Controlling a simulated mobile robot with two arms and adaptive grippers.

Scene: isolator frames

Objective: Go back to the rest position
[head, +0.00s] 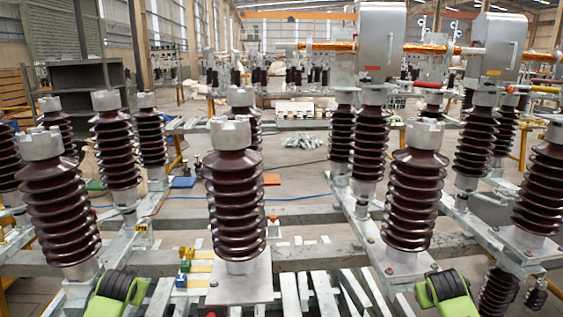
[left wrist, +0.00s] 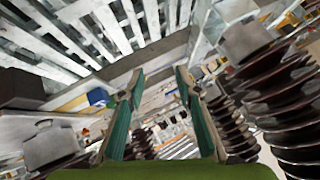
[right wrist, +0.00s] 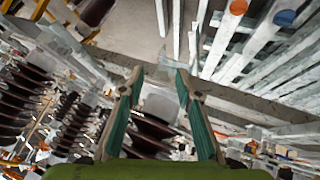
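In the head view, green and black parts of my left arm (head: 118,292) and my right arm (head: 446,290) show at the bottom edge; the gripper fingers are out of that view. In the left wrist view my left gripper (left wrist: 158,85) has its two teal fingers apart with nothing between them. In the right wrist view my right gripper (right wrist: 158,80) also has its fingers apart and empty. Brown ribbed insulators with grey caps stand ahead, one in the middle (head: 234,195), one at the left (head: 58,205) and one at the right (head: 415,195).
Pale metal beams (head: 325,293) lie at the bottom centre. Small yellow and blue blocks (head: 184,266) sit left of the middle insulator. Grey metal boxes (head: 381,45) top the right-hand frame. A dark shelf (head: 88,90) stands at the back left. Insulators are close beside the left gripper.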

